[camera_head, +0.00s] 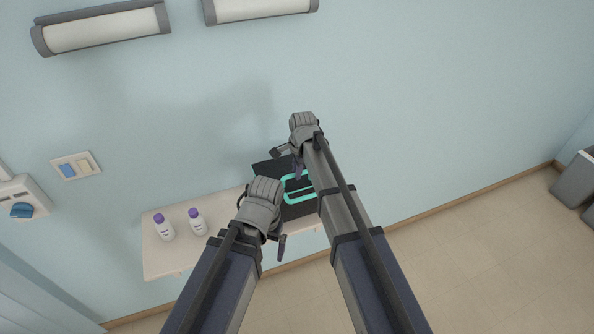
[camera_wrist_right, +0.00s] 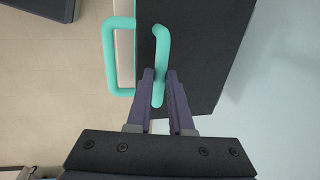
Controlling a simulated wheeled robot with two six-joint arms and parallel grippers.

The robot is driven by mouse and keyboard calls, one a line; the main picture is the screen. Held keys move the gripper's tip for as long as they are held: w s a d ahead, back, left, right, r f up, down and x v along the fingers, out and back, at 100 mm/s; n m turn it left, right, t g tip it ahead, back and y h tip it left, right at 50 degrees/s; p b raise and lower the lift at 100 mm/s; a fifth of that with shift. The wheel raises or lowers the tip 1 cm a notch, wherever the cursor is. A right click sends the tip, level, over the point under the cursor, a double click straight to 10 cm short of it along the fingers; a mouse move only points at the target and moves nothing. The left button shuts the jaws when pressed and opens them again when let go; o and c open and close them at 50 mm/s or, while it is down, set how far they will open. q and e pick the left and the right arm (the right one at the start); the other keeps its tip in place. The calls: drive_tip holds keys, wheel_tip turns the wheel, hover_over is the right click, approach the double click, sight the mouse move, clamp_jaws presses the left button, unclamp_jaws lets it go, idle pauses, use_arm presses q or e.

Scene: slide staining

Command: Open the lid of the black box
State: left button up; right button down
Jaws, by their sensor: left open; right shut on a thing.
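The black box (camera_head: 307,211) sits on the wall shelf, mostly hidden behind my arms. Its dark flat panel (camera_wrist_right: 205,45) fills the upper middle of the right wrist view. Two teal handles show there: one at the panel (camera_wrist_right: 161,45) and one farther left (camera_wrist_right: 110,55). My right gripper (camera_wrist_right: 161,88) is shut on the handle at the panel; in the head view it (camera_head: 298,170) is over the box. My left gripper (camera_head: 281,247) is open and empty, in front of the box, to its lower left. I cannot tell how far the lid is raised.
Two white bottles with purple caps (camera_head: 165,228) (camera_head: 197,222) stand at the left of the pale shelf (camera_head: 165,262). The blue wall (camera_head: 450,100) is close behind. Clear floor (camera_head: 480,250) lies to the right, with a grey bin (camera_head: 575,180) at the far right.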

drive_tip(key=shift+w+a+r+p, duration=0.1)
drive_tip(key=shift+w+r+p, duration=0.15)
drive_tip(key=shift+r+p, duration=0.2)
drive_tip(key=shift+w+r+p, duration=0.2)
drive_tip(key=shift+r+p, duration=0.2)
drive_tip(key=shift+r, duration=0.05)
drive_tip(key=w+a+r+p, duration=0.2)
drive_tip(key=w+r+p, duration=0.3)
drive_tip(key=w+r, duration=0.1)
drive_tip(key=shift+p, duration=0.3)
drive_tip(key=shift+s, duration=0.1)
